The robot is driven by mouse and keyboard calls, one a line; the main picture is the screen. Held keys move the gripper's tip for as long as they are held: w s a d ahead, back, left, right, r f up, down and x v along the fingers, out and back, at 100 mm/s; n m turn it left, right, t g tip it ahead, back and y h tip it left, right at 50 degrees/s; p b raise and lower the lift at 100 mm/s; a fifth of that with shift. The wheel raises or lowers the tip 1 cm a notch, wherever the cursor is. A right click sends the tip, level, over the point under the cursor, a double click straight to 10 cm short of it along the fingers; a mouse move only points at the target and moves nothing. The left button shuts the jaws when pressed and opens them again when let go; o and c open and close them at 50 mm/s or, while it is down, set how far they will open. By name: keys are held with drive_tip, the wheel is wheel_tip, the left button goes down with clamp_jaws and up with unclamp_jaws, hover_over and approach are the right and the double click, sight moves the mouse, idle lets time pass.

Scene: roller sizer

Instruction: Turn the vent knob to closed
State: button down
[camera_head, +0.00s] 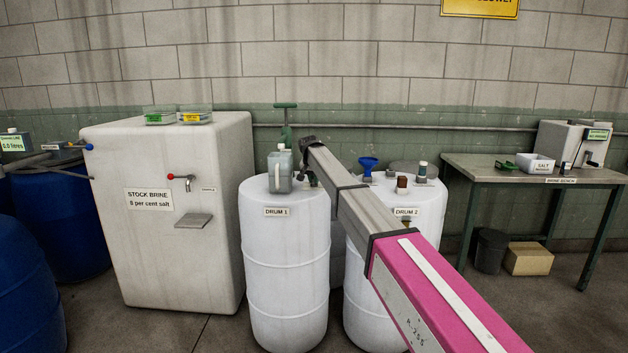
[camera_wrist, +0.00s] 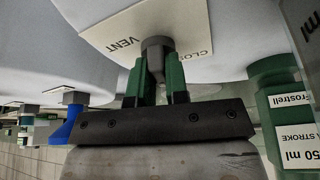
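The vent knob (camera_wrist: 157,46) is a small grey knob on a cream plate (camera_wrist: 118,28) on a white drum, seen upside down in the wrist view. The plate reads "VENT" at one side and "CLOS…" at the other. My gripper (camera_wrist: 156,66) has its two green fingers on either side of the knob, and they appear to press on it. Which way the knob points is hard to tell. In the head view my arm reaches the top of Drum 1 (camera_head: 285,262), and the knob is hidden there.
A grey-green jug (camera_head: 280,172) stands on Drum 1, close to my gripper; a green bottle labelled "50 ml" (camera_wrist: 290,120) is near in the wrist view. A blue funnel (camera_head: 368,166) stands on Drum 2 (camera_head: 362,295). The stock brine tank (camera_head: 160,250) is left, the bench (camera_head: 500,170) right.

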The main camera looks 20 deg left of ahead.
drive_tip(key=shift+n+y, duration=0.5)
drive_tip(key=shift+n, duration=1)
drive_tip(key=c, duration=1.1)
unclamp_jaws()
drive_tip(key=shift+r, duration=0.1)
drive_tip(key=v, duration=1)
drive_tip(key=shift+s+d+r, duration=0.1)
drive_tip(key=shift+s+r, duration=0.05)
drive_tip(key=shift+r, duration=0.15)
drive_tip(key=shift+s, duration=0.1)
